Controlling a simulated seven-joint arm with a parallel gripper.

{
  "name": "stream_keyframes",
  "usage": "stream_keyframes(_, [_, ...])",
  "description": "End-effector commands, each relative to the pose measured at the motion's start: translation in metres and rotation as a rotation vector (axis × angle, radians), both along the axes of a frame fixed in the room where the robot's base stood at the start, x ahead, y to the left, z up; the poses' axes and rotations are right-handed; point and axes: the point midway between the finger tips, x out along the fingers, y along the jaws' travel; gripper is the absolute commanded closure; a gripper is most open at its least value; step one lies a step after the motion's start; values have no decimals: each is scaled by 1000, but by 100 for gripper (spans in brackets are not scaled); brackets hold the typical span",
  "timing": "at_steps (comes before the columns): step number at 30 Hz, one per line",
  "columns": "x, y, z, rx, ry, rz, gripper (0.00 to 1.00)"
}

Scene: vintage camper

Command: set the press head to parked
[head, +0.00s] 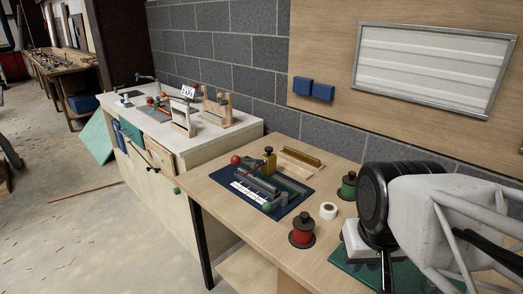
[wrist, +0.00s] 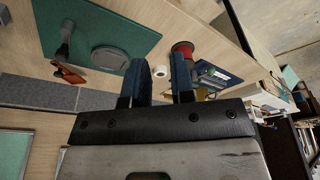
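A low device (head: 262,187) with grey bars lies on a dark blue mat (head: 289,209) on the wooden table in the head view. It has a red ball (head: 236,160), a brass block (head: 269,161), a white marked strip (head: 248,195) and a green ball (head: 267,207). I cannot tell which part is the press head or its setting. In the wrist view the device (wrist: 213,74) is partly hidden behind a finger. My gripper (wrist: 159,82) is open and empty, its fingers apart. In the head view it is right of the device, apart from it, above a green mat.
A red spool (head: 302,231), a white roll (head: 328,211) and a green spool (head: 348,186) stand between the device and my arm. A wooden holder (head: 300,164) lies behind the device. The green mat (wrist: 105,27) bears a grey disc (wrist: 111,56) and a dark-handled tool (wrist: 64,43).

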Motion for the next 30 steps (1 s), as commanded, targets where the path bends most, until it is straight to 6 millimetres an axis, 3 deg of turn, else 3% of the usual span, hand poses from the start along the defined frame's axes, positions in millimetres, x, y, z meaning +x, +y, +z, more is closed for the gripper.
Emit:
stream_keyframes(1, [2,0,1,0,1,1,69])
stream_keyframes(7, [22,2,12,-2,10,12,39])
stream_keyframes(8, [27,2,15,-1,11,14,37])
stream_keyframes(14, [69,6,34,-4,25,38,37])
stream_keyframes(30, [203,21,72,-11,71,106,37])
